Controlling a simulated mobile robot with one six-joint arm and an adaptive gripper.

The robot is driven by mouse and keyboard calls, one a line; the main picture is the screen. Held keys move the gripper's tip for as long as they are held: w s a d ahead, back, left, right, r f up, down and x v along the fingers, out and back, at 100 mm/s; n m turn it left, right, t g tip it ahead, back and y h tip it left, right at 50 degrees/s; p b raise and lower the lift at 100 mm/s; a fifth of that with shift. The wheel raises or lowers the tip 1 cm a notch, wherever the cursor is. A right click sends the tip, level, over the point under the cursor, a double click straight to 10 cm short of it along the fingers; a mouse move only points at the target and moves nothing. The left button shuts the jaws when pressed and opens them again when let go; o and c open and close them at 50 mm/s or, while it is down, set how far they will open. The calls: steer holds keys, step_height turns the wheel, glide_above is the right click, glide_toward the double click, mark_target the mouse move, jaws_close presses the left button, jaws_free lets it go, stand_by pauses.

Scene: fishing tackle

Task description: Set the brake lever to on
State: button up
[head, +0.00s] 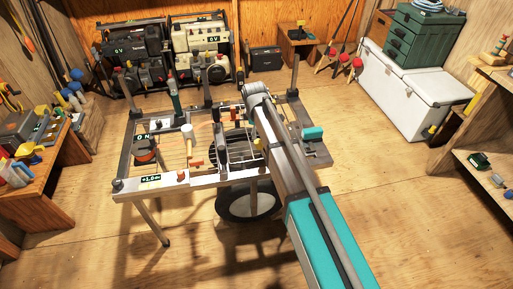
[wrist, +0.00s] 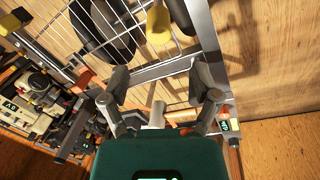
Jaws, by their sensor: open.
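The frame cart (head: 185,180) stands mid-floor in the head view and carries several small levers and handles. I cannot tell for certain which is the brake lever. A yellow handle (head: 257,145) stands by the wire rack on the cart, close to my arm; a yellow handle also shows in the wrist view (wrist: 159,24). In the head view my arm hides the fingers.
A teal block (head: 313,133) sticks out on the right. Posts rise from the cart's corners. The floor around is mostly clear.

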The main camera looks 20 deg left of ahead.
mark_target(256, 141)
steer(key=shift+w+a+f+b, duration=0.1)
steer(key=shift+w+f+b, duration=0.15)
steer(key=shift+f+b, duration=1.3)
steer(key=shift+w+d+f+b, duration=0.1)
steer(key=shift+w+f+b, duration=0.1)
steer(key=shift+f+b, duration=1.3)
steer(key=shift+w+a+f+b, duration=0.1)
steer(key=shift+w+f+b, duration=0.15)
steer(key=shift+f+b, duration=1.3)
steer(key=shift+f, duration=0.1)
jaws_close()
steer(key=shift+a, duration=0.3)
steer(key=shift+s+d, duration=0.1)
steer(key=shift+d, duration=0.1)
